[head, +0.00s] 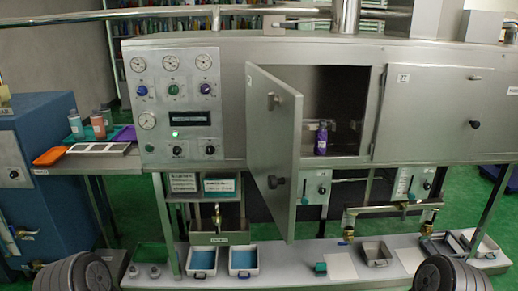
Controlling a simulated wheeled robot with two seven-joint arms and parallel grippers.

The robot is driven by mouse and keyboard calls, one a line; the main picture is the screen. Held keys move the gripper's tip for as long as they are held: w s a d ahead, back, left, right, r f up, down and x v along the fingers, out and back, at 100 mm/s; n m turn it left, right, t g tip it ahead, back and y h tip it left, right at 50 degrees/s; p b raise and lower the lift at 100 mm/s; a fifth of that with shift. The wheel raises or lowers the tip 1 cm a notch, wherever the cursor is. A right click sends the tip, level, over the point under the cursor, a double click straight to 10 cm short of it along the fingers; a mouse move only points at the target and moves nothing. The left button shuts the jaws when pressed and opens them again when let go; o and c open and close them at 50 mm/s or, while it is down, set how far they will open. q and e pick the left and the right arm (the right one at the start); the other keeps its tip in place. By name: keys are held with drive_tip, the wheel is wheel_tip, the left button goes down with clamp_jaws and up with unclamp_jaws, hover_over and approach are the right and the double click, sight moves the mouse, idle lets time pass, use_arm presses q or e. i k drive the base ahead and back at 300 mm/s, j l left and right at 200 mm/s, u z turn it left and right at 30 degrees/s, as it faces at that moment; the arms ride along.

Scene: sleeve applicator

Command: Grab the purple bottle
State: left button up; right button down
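The purple bottle (321,138) stands upright inside the open steel cabinet compartment (345,92), near its front edge. It has a dark cap. The compartment's door (272,150) is swung open toward me, hinged on the left, and stands just left of the bottle. Neither of my grippers shows in the head view. Only dark, rounded, ribbed shapes show at the lower left and lower right corners, and I cannot tell whether they are parts of my arms. Nothing touches the bottle from the front.
A closed door (425,115) is right of the compartment. A gauge panel (173,105) is on the left. A side shelf (110,160) holds bottles and trays. A low bench (300,262) below carries white bins with blue contents (203,260) and a grey tray (376,253).

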sight(319, 147)
drive_tip(key=i+l+z, duration=0.2)
drive_tip(key=z, duration=0.25)
drive_tip(key=i+l+z, duration=0.2)
drive_tip(key=z, duration=0.3)
drive_tip(key=i+l+z, duration=0.15)
drive_tip(key=z, duration=0.3)
drive_tip(key=i+l+u, duration=0.1)
drive_tip(key=i, duration=1.2)
drive_tip(key=i+u, duration=0.25)
drive_tip(key=u, duration=0.15)
drive_tip(key=i+l+u, duration=0.2)
drive_tip(key=u, duration=0.15)
drive_tip(key=i+l, duration=0.05)
